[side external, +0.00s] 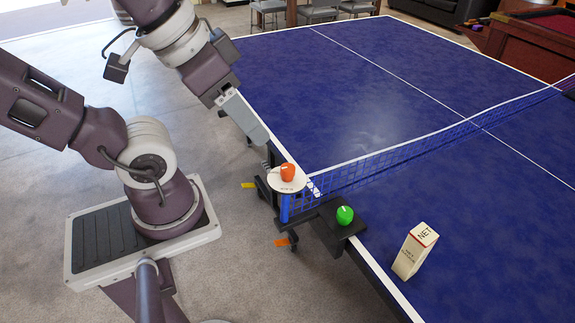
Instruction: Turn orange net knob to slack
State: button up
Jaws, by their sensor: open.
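The orange net knob (288,172) sits on a round white dial plate (273,182) on top of the net post. The dial has small dark marks that are too small to read. My gripper (262,138) is above and to the left of the knob, pointing down toward it, and appears apart from it. Its fingers are seen edge-on and hold nothing that I can see. The blue net (385,165) runs from the post across the table to the upper right.
A green knob (345,215) sits on a black bracket (338,229) right of the post. A white box marked NET (415,250) stands on the blue table (470,225) near its edge. The table surface behind the net is clear.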

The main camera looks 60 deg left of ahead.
notch_tip(320, 180, up, 5)
jog(key=m+g+y, duration=0.9)
jog(key=m+y, duration=0.4)
jog(key=m, duration=0.1)
send_over(284, 165)
jog(key=s+d, duration=0.2)
jog(key=s, duration=0.2)
notch_tip(284, 165, down, 2)
jog(key=w+d+r+m+t+y, duration=0.1)
jog(key=w+d+m+t+y, duration=0.15)
jog(key=w+y, duration=0.25)
jog(key=shift+m, duration=0.45)
jog(key=f, duration=2.5)
jog(key=shift+s+d+f, duration=0.15)
jog(key=shift+d+f, duration=0.05)
jog(key=shift+d, duration=0.1)
jog(key=shift+g, duration=0.35)
jog(key=a, duration=0.6)
jog(key=shift+s+a, duration=0.2)
jog(key=shift+s, duration=0.05)
jog(key=shift+a, duration=0.25)
grip_shut()
